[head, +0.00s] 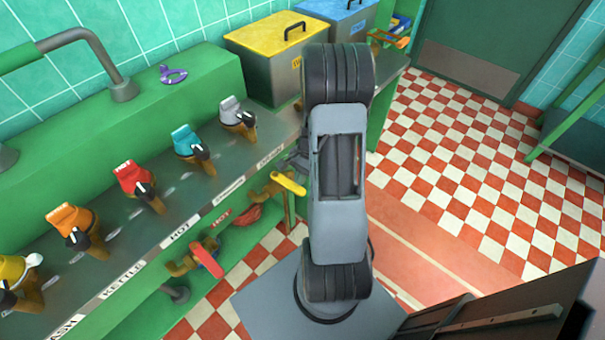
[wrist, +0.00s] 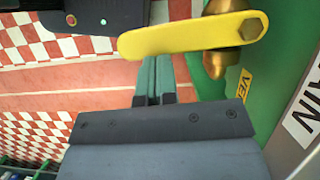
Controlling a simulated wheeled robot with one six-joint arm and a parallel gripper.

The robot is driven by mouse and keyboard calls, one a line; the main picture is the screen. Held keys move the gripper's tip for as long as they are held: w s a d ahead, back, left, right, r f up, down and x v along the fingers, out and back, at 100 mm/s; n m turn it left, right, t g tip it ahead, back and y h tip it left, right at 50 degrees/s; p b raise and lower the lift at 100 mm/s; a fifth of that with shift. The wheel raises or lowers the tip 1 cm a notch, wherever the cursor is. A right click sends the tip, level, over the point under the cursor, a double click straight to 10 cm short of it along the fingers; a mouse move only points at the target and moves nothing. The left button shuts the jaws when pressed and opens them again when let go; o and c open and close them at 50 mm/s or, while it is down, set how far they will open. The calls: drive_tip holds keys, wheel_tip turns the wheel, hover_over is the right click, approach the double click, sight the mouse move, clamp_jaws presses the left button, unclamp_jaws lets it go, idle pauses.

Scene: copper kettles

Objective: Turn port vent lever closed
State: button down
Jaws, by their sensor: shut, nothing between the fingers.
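The vent lever is a flat yellow handle (head: 288,184) on a brass valve (head: 262,193), low on the front of the green counter. In the wrist view the yellow handle (wrist: 185,35) lies nearly level across the top, its hex bolt at the right end. A yellow label (wrist: 244,87) beginning "VE" is beside it, partly cut off. My gripper (wrist: 156,66) is shut and empty, its fingertips at the lower edge of the handle, toward its free end. I cannot tell whether they touch. In the head view my gripper (head: 297,160) is mostly hidden behind my arm, just above the handle.
A red lever (head: 208,260) sits on another brass valve nearby, under a HOT label. Several coloured switches, including a red one (head: 135,178), line the counter top. A yellow-lidded bin (head: 270,75) stands behind. The checkered floor (head: 480,150) to the right is clear.

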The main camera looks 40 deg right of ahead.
drive_tip(key=shift+s+a+m+t, duration=0.3)
drive_tip(key=shift+a+m, duration=0.15)
drive_tip(key=shift+m, duration=0.15)
